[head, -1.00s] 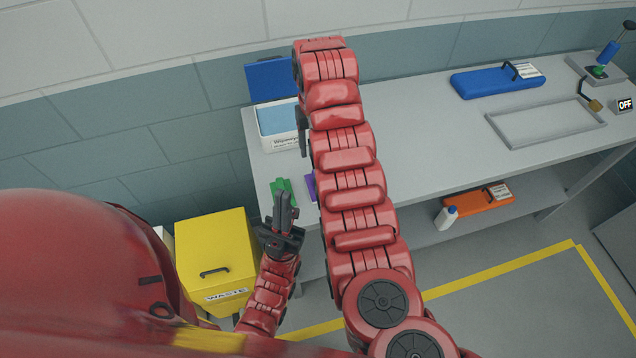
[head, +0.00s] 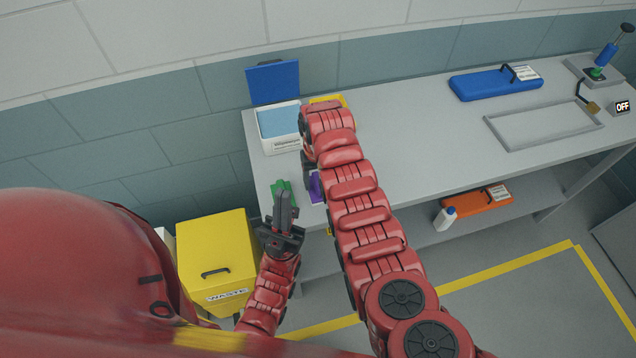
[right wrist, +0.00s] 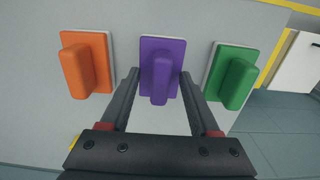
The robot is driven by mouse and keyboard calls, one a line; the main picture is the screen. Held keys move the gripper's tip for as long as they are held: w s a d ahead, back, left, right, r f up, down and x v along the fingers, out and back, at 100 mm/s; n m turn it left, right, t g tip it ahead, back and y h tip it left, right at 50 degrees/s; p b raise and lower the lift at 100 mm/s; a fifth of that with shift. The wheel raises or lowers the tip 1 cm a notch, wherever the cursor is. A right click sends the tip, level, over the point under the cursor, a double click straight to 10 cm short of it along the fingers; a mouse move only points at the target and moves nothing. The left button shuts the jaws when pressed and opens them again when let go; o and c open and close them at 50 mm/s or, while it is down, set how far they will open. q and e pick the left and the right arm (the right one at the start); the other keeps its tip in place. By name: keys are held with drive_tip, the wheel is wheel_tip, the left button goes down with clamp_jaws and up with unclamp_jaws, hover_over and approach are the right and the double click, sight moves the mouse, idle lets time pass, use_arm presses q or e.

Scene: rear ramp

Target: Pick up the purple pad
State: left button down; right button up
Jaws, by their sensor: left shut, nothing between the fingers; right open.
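The purple pad (right wrist: 161,50) has a raised grip and lies on the bench, between an orange pad (right wrist: 84,65) and a green pad (right wrist: 232,75) in the right wrist view. In the head view the purple pad (head: 316,188) is partly hidden by my right arm. My right gripper (right wrist: 160,82) is open, with its fingers on either side of the purple pad's grip; whether they touch it I cannot tell. My left gripper (head: 284,200) is shut and empty at the bench's front left corner, in front of the green pad (head: 281,190).
A white box of blue wipes (head: 283,142) with a raised blue lid stands at the bench's back left. A yellow waste bin (head: 222,243) stands left of the bench. A blue case (head: 485,86) and a grey tray (head: 540,135) lie to the right; between is free bench.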

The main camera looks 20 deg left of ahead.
drive_tip(key=shift+a+f, duration=0.1)
drive_tip(key=shift+f, duration=0.1)
drive_tip(key=shift+c, duration=0.3)
clamp_jaws()
drive_tip(key=shift+w+r, duration=0.1)
